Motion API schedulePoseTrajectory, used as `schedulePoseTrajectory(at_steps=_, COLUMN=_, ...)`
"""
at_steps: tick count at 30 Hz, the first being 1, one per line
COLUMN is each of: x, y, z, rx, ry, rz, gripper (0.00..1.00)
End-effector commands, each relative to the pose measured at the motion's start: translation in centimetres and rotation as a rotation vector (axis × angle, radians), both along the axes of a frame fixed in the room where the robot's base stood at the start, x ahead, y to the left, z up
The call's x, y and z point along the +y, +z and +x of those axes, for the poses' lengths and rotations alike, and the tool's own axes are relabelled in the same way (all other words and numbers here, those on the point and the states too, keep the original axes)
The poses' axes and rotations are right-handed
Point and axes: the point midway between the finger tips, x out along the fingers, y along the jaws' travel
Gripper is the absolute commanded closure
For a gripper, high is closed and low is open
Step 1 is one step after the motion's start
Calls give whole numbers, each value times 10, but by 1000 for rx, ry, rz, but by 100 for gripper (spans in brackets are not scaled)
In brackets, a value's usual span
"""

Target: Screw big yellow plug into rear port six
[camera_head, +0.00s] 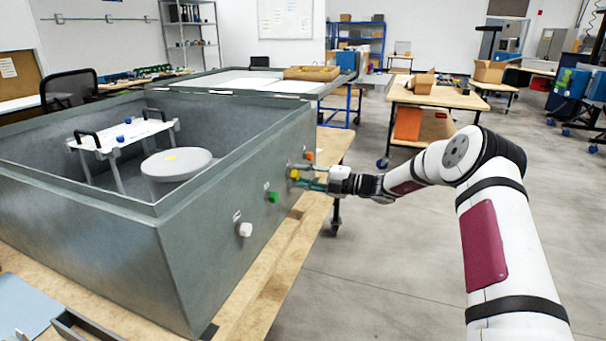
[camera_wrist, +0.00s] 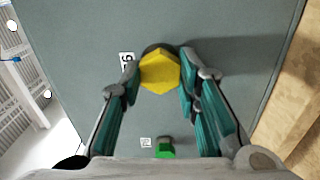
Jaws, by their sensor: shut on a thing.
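The big yellow plug (camera_wrist: 160,71) has a hexagonal head and sits at the panel beside a label that reads 6, seen rotated, in the wrist view. A dark round rim shows behind its head; how deep it sits I cannot tell. In the head view the yellow plug (camera_head: 294,174) is at the box's right wall. My gripper (camera_wrist: 162,75) is shut on the plug, one teal finger on each side of the head. It also shows in the head view (camera_head: 301,180), reaching the wall from the right.
A green plug (camera_wrist: 165,148) sits in the same panel, below the yellow one in the wrist view. An orange plug (camera_head: 309,156) and a white plug (camera_head: 245,230) are on the same wall of the grey box (camera_head: 80,235).

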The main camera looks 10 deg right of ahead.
Motion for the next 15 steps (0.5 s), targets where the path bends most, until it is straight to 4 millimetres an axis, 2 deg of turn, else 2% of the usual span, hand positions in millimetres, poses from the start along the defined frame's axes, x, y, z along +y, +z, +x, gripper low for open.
schedulePoseTrajectory(at_steps=9, x=-1, y=-1, z=-1, rx=294, ry=-1, rz=195, gripper=100)
schedulePoseTrajectory(at_steps=15, x=-1, y=-1, z=-1, rx=331, ry=-1, rz=220, gripper=100)
